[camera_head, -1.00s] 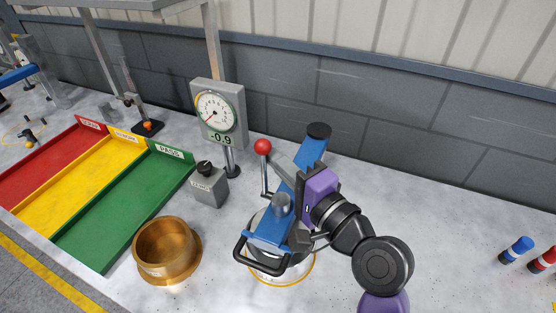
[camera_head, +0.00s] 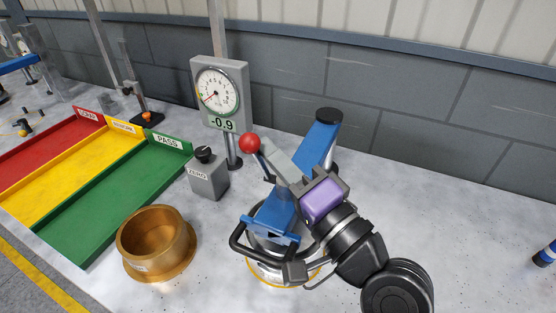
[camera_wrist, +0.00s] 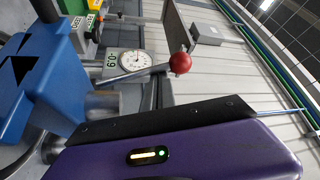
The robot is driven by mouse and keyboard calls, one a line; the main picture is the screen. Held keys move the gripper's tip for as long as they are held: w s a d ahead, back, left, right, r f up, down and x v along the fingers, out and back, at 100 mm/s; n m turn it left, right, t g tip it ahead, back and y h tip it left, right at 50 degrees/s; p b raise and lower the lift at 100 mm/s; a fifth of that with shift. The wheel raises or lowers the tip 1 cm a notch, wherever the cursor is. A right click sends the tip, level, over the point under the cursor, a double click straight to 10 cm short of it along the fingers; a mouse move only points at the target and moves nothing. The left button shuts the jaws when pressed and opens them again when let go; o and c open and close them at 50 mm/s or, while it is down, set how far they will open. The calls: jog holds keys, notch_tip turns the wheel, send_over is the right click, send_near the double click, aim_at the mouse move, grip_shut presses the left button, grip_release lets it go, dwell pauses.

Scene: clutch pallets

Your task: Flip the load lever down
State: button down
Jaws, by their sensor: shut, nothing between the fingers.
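The load lever, a metal rod with a red ball knob (camera_head: 250,143), stands raised on the blue test press (camera_head: 270,216), its top leaning left. Its knob also shows in the wrist view (camera_wrist: 180,63), at the end of a slanting rod. My gripper (camera_head: 270,146), with a purple and black body, is over the press. Its grey fingers are shut and empty, with their tips close to the rod just right of the knob. I cannot tell whether they touch. In the wrist view my purple and black gripper body fills the bottom, and the fingertips are not clear.
A dial gauge (camera_head: 219,90) reading -0.9 stands behind the press. A grey ZERO box (camera_head: 208,176) and a brass flanged cup (camera_head: 157,243) are to the left. Red, yellow and green trays (camera_head: 110,200) lie further left. The bench to the right is mostly clear.

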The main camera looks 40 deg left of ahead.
jog(key=shift+s+d+f, duration=0.1)
jog(key=shift+s+f, duration=0.25)
jog(key=shift+s, duration=0.3)
jog(key=shift+s+d+f, duration=0.2)
jog(key=shift+s+f, duration=0.2)
jog(key=shift+s, duration=0.25)
